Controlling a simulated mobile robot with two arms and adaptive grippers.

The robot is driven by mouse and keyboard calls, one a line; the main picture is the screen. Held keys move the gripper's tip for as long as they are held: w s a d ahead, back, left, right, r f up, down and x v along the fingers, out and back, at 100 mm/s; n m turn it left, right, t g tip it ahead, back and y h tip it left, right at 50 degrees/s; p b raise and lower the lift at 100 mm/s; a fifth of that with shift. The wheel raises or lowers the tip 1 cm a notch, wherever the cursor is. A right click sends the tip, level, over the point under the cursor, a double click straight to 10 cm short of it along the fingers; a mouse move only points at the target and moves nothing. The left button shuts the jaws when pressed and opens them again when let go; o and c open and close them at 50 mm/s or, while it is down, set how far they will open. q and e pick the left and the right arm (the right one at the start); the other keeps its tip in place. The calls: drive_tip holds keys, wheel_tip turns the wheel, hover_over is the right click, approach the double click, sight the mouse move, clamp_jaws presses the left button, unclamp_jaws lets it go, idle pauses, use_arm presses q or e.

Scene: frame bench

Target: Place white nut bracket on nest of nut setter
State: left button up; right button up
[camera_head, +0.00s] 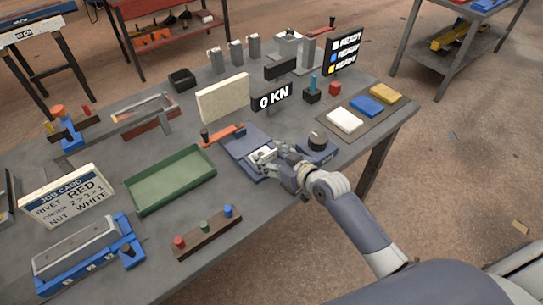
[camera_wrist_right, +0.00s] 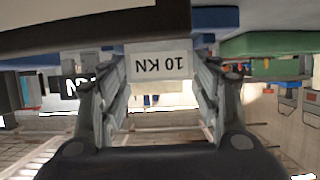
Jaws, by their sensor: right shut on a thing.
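My right gripper (camera_head: 268,158) is shut on a white piece (camera_head: 261,153) over the blue-grey plate (camera_head: 238,143) in mid-bench. In the right wrist view a white face marked "10 KN" (camera_wrist_right: 158,63), upside down, shows between the fingertips. I cannot tell whether the held piece is the nut bracket, or whether it touches the plate. A white block (camera_head: 345,120) lies on the brown mat at the right beside a blue and a yellow one. No label clearly names the nut setter or its nest. My left gripper is not in view.
A green tray (camera_head: 171,180) lies left of my right gripper. Behind stand a "0 KN" display (camera_head: 272,97), a cream panel (camera_head: 223,98) and a READY board (camera_head: 343,51). A dark knob unit (camera_head: 317,147) sits close right. A job card (camera_head: 67,197) reads "NUT WHITE".

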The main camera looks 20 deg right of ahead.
drive_tip(key=o, duration=1.2)
drive_tip(key=b+v, duration=0.1)
drive_tip(key=v, duration=0.9)
drive_tip(key=shift+s+d+r, duration=0.15)
drive_tip(key=shift+s, duration=0.15)
drive_tip(key=shift+s+d+r, duration=0.2)
drive_tip(key=shift+s+r, duration=0.15)
drive_tip(key=shift+s, duration=0.25)
